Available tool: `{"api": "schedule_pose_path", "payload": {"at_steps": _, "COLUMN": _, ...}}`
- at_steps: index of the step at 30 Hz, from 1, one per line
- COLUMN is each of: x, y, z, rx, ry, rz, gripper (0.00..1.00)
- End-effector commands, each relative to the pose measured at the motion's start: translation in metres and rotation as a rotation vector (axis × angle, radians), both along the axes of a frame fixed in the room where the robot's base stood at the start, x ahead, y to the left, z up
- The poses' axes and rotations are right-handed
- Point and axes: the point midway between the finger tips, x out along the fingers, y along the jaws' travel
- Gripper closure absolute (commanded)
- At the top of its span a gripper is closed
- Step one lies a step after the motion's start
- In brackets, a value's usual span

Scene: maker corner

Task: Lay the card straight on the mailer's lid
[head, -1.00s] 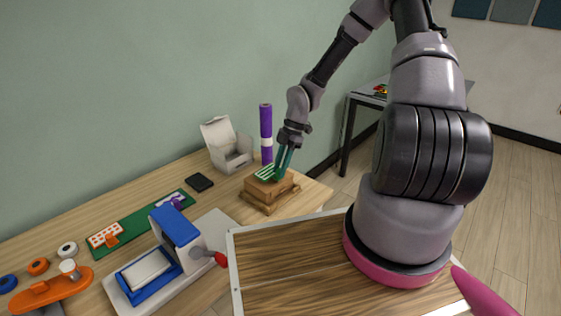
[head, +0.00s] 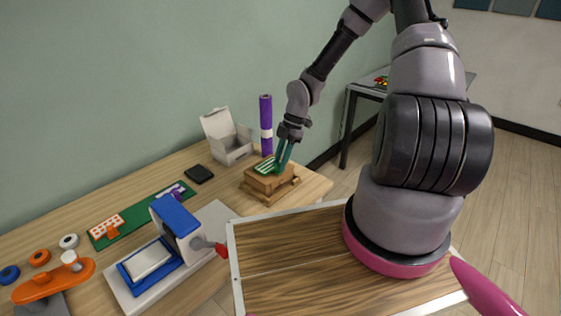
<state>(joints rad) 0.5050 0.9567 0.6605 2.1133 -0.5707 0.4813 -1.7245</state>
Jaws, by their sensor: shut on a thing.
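The card (head: 265,166), green with white stripes, lies on or just over the top of a brown cardboard mailer (head: 268,183). The mailer stands on a wooden base (head: 284,193) near the far right end of the workbench. My gripper (head: 280,167) reaches down from above with its green fingers at the card's right side. It is shut on the card. I cannot tell whether the card rests flat on the lid, and the fingers hide its right edge.
A purple roll (head: 266,125) stands close behind the mailer, with an open white box (head: 228,138) to its left. A black item (head: 199,174), a green mat (head: 140,215) and a blue press (head: 177,228) lie further left. A wood-topped surface (head: 300,250) is in front.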

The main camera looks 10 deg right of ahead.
Motion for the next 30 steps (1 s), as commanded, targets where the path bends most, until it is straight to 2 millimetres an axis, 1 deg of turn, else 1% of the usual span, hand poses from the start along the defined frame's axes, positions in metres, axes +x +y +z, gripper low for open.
{"api": "schedule_pose_path", "payload": {"at_steps": 13, "x": 0.0003, "y": 0.0002, "z": -0.0009, "rx": 0.000, "ry": 0.000, "rz": 0.000, "gripper": 1.00}}
{"api": "schedule_pose_path", "payload": {"at_steps": 28, "x": 0.0003, "y": 0.0004, "z": -0.0084, "rx": 0.000, "ry": 0.000, "rz": 0.001, "gripper": 1.00}}
{"api": "schedule_pose_path", "payload": {"at_steps": 29, "x": 0.0003, "y": 0.0003, "z": -0.0081, "rx": 0.000, "ry": 0.000, "rz": 0.001, "gripper": 0.63}}
{"api": "schedule_pose_path", "payload": {"at_steps": 30, "x": 0.0003, "y": 0.0002, "z": -0.0080, "rx": 0.001, "ry": -0.001, "rz": 0.001, "gripper": 0.48}}
